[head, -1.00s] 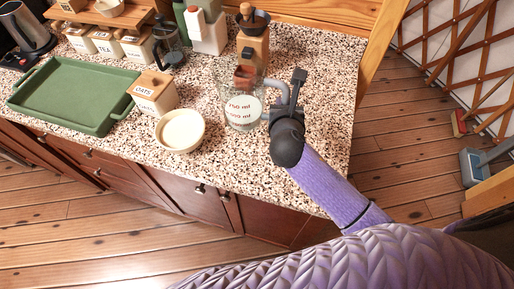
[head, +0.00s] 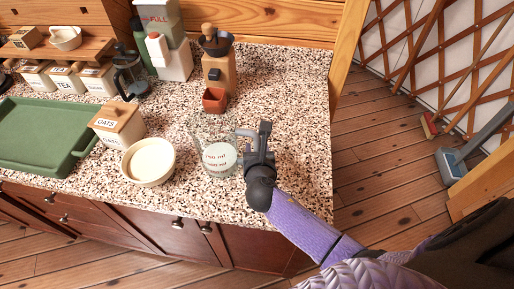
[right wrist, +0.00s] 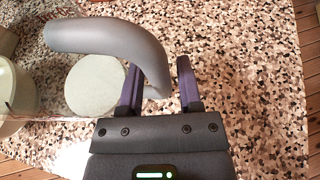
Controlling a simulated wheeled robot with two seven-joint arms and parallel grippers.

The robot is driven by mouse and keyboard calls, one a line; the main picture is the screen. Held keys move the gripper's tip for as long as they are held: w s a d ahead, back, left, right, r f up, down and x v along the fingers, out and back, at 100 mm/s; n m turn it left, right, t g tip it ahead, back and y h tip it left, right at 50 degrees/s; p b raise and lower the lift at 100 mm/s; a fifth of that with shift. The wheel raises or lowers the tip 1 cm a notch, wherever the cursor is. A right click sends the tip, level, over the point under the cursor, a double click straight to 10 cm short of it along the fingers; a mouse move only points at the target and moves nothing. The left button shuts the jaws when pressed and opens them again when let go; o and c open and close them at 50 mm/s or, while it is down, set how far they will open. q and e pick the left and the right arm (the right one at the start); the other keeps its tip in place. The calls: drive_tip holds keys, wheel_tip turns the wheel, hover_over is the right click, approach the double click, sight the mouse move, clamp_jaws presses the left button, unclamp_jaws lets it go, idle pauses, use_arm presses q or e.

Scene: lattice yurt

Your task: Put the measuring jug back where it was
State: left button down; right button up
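The clear measuring jug (head: 217,157), with red ml markings and a grey handle (head: 245,133), stands upright on the speckled counter. Something pale shows low in it; I cannot tell if it is contents. My right gripper (head: 263,133) is at the jug's right, by the handle. In the right wrist view the grey handle (right wrist: 115,38) curves in from the left. Its lower end comes down between the two fingers of my right gripper (right wrist: 158,82), nearer the left finger. A gap shows between the fingers, so they are open. My left gripper is not in view.
A cream bowl (head: 148,161) stands just left of the jug, with the oats canister (head: 118,125) behind it.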

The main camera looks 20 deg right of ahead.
drive_tip(key=shift+o, duration=0.6)
drive_tip(key=shift+s+a+r, duration=0.1)
drive_tip(key=shift+s+r, duration=0.1)
drive_tip(key=shift+r, duration=0.1)
drive_tip(key=p+v, duration=0.3)
drive_tip(key=v, duration=0.8)
drive_tip(key=shift+s, duration=0.25)
